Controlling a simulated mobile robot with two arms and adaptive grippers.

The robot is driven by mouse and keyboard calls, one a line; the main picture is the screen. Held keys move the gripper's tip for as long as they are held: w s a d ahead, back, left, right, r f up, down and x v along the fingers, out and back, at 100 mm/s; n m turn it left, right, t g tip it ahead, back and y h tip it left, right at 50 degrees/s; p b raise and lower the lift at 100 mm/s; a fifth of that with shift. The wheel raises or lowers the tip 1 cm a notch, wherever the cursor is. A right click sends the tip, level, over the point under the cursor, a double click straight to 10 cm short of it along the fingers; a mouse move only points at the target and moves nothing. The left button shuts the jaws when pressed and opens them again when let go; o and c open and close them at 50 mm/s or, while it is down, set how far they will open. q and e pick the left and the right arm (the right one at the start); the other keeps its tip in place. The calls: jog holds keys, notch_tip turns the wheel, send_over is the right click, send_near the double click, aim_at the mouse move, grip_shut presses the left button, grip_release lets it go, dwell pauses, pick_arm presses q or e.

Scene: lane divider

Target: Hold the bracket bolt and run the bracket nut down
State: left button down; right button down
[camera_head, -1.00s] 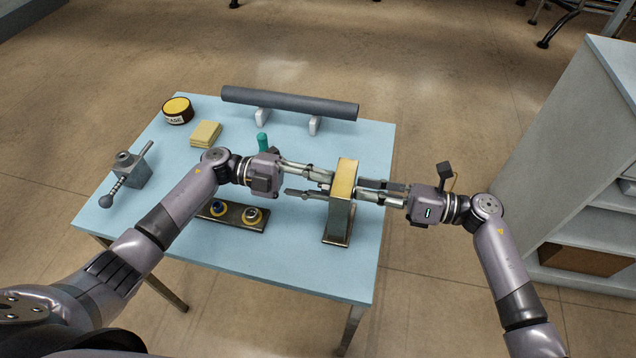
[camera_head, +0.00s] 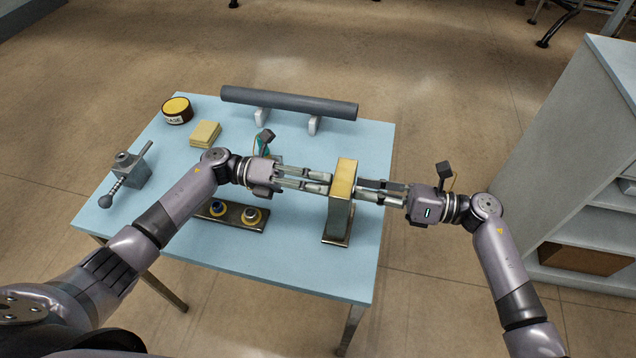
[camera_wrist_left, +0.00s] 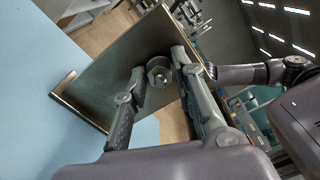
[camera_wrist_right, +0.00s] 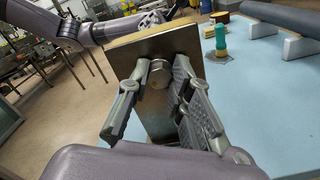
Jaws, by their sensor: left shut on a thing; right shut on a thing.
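The bracket (camera_head: 341,205) stands upright on the table, a metal plate block with a yellow top. In the left wrist view a hex nut (camera_wrist_left: 158,73) sits against the bracket's face (camera_wrist_left: 112,72), with a dark centre. My left gripper (camera_head: 329,183) reaches it from the left, its fingers on either side and shut on it. In the right wrist view the hex bolt head (camera_wrist_right: 158,75) shows on the opposite face. My right gripper (camera_head: 358,189) is shut on it from the right. The bolt's shank is hidden inside the bracket.
A dark board (camera_head: 236,224) with ringed parts lies left of the bracket. Behind are a grey pipe (camera_head: 290,102) on white supports, yellow pads (camera_head: 205,133) and a round tin (camera_head: 177,110). A small vise (camera_head: 129,171) stands far left. A teal-handled item (camera_wrist_right: 221,38) stands nearby. The table's front right is clear.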

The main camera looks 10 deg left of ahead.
pick_arm(q)
jog(key=shift+a+m, duration=0.1)
jog(key=shift+m, duration=0.7)
jog(key=c, duration=1.5)
grip_release()
jog(key=shift+a, duration=0.1)
jog(key=shift+o, duration=0.3)
jog(key=a, duration=1.2)
